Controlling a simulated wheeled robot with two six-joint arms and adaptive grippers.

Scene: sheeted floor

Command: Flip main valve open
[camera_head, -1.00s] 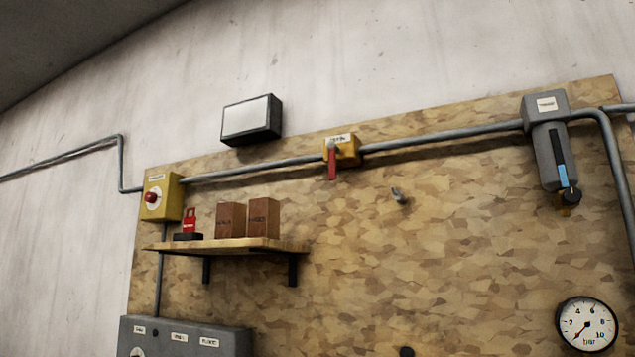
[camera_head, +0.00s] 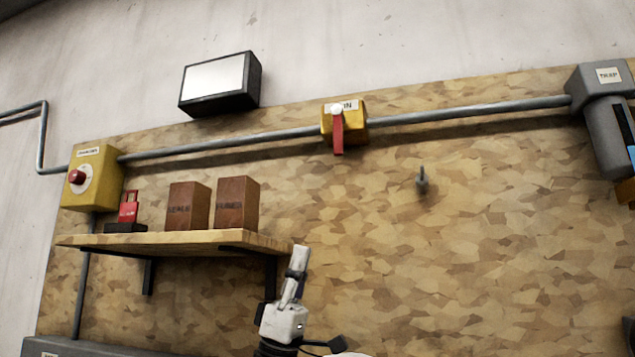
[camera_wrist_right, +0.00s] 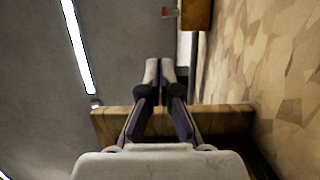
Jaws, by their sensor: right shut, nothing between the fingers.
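The main valve (camera_head: 352,119) is a yellow box with a label on the grey pipe, near the top middle of the head view. Its red lever (camera_head: 338,134) hangs down from the pivot. My right gripper (camera_head: 300,248) is low in the head view, below and left of the valve, just past the shelf's right end in the picture. It is clear of the lever. In the right wrist view its fingers (camera_wrist_right: 159,66) are together with nothing between them. A yellow-brown block and a small red piece show at that view's top edge; I cannot tell surely what they are. My left gripper is not in view.
A wooden shelf (camera_head: 190,244) holds two brown boxes and a red padlock-like item (camera_head: 129,207). A yellow box with a red knob (camera_head: 77,177) is at left. A hook (camera_head: 421,181) sticks out right of the valve. The board between gripper and valve looks clear.

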